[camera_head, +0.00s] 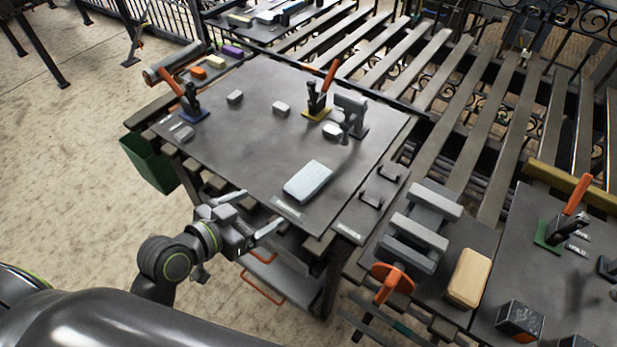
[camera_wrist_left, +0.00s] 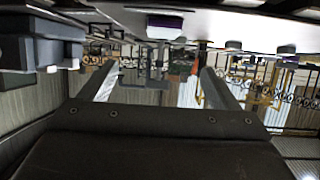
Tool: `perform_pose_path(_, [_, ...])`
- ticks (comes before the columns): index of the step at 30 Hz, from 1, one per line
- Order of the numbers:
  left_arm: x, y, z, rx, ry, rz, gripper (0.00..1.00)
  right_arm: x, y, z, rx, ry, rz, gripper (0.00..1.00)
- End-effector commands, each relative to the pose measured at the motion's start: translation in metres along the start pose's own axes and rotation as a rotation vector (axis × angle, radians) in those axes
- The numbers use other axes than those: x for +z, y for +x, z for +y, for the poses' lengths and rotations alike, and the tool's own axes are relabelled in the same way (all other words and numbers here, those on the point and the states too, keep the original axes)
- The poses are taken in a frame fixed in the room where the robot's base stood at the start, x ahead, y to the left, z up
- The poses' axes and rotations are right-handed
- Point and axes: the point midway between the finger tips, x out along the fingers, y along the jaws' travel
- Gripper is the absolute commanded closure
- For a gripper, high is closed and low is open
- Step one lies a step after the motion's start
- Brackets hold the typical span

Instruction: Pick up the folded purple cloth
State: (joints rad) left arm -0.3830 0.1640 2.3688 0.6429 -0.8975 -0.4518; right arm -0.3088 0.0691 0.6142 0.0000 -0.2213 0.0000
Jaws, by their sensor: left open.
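A small purple block-shaped item (camera_head: 232,51), which may be the folded cloth, lies at the far left corner of the dark worktable (camera_head: 215,135). It sits in a row beyond an orange and a yellow item. It is too small to tell whether it is cloth. My left gripper (camera_head: 262,208) is open and empty at the near left edge of the table, far from the purple item. Its two spread fingers also show in the left wrist view (camera_wrist_left: 160,78), with nothing between them. My right gripper is not in view.
A pale blue block (camera_head: 308,182) lies near the table's front edge. Toggle clamps with orange handles (camera_head: 318,92) and small grey blocks (camera_head: 235,97) stand farther back. A green bin (camera_head: 150,163) hangs at the left. A tan block (camera_head: 468,278) lies right. The table's middle is clear.

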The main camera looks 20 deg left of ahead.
Motion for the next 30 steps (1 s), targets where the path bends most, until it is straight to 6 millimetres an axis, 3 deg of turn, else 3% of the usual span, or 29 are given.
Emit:
perform_pose_path(6, [-0.007, 0.028, 0.002, 0.006, 0.000, 0.011, 0.16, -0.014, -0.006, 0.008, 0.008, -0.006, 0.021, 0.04])
perform_pose_path(18, [-0.006, 0.099, 0.002, 0.005, 0.002, 0.008, 0.16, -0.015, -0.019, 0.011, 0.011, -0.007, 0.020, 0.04])
perform_pose_path(30, [-0.004, 0.126, 0.000, 0.004, 0.003, 0.008, 0.16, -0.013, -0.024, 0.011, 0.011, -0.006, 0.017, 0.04])
